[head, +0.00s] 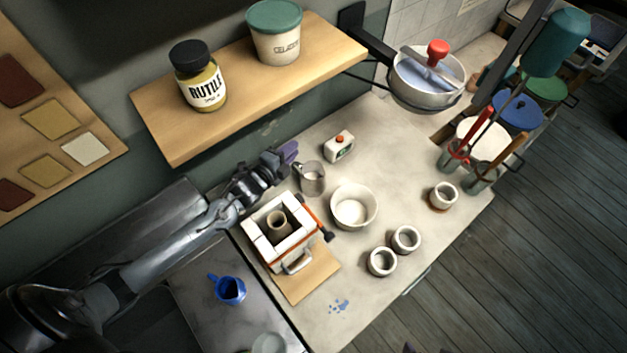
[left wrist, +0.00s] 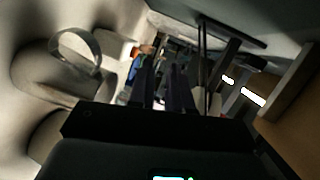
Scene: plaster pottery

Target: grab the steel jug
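The steel jug (head: 313,180) stands upright on the worktop in the head view, between the small kiln and a small white bottle. My left gripper (head: 291,151) is just behind and to the left of the jug, apart from it. In the left wrist view its dark fingers (left wrist: 163,88) show a narrow gap with nothing seen between them. A curved metal handle shows at the left of that view, seemingly the jug (left wrist: 48,72). Only dark tips, seemingly my right gripper (head: 410,348), show at the bottom edge of the head view.
The white-brick kiln (head: 262,251) with a cup inside stands beside my left arm. A wooden shelf (head: 245,80) overhangs the back.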

